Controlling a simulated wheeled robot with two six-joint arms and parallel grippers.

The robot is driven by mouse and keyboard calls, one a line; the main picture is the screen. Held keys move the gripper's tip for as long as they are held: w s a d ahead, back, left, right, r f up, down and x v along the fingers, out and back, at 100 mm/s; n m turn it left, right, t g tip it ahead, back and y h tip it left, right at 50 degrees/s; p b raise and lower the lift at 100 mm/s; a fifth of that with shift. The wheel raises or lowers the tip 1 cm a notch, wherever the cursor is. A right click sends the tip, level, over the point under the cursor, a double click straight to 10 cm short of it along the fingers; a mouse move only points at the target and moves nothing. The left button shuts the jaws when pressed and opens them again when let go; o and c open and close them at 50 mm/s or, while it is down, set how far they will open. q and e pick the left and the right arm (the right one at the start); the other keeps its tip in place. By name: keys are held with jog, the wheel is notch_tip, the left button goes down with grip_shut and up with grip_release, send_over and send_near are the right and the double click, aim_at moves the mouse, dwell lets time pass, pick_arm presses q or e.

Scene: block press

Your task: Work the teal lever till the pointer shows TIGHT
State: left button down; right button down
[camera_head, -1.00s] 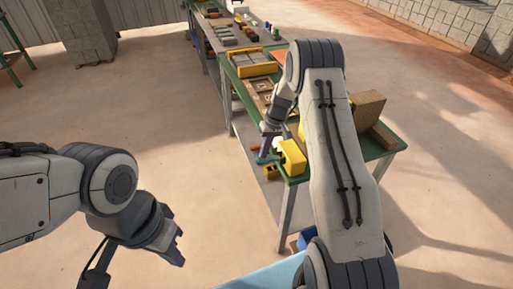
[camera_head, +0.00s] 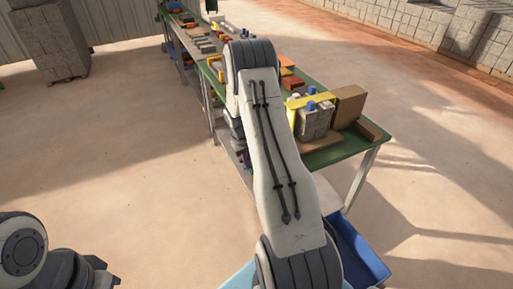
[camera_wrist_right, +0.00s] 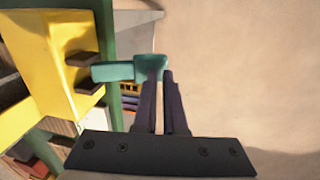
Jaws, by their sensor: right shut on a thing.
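The teal lever (camera_wrist_right: 112,71) shows in the right wrist view, sticking out to the right from the yellow press body (camera_wrist_right: 45,60). My right gripper (camera_wrist_right: 159,82) is shut on the lever's outer end, with its two dark fingers at that end. In the head view, my right arm hides the lever, and a dark part of the right gripper (camera_head: 240,148) shows at the arm's left side. The yellow press frame (camera_head: 299,103) stands on the green table with grey blocks and blue parts. My left gripper (camera_head: 103,276) is at the bottom left, partly cut off. I see no pointer or TIGHT mark.
The green table (camera_head: 337,153) runs away from me with small parts along it. A brown box (camera_head: 349,105) stands right of the press. A blue bin (camera_head: 357,250) is below the table's near end. Floor to the left is open; stacked blocks (camera_head: 50,42) stand far left.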

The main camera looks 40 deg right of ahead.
jog(key=shift+s+a+f, duration=0.2)
jog(key=shift+s+f, duration=0.15)
jog(key=shift+f, duration=0.15)
jog(key=w+a+r, duration=0.1)
jog(key=a+r, duration=0.2)
jog(key=r, duration=0.3)
jog(key=w+a+r, duration=0.1)
jog(key=a+r, duration=0.2)
jog(key=r, duration=0.4)
jog(key=shift+w+p, duration=0.25)
jog(key=shift+p, duration=0.2)
jog(key=shift+r, duration=0.1)
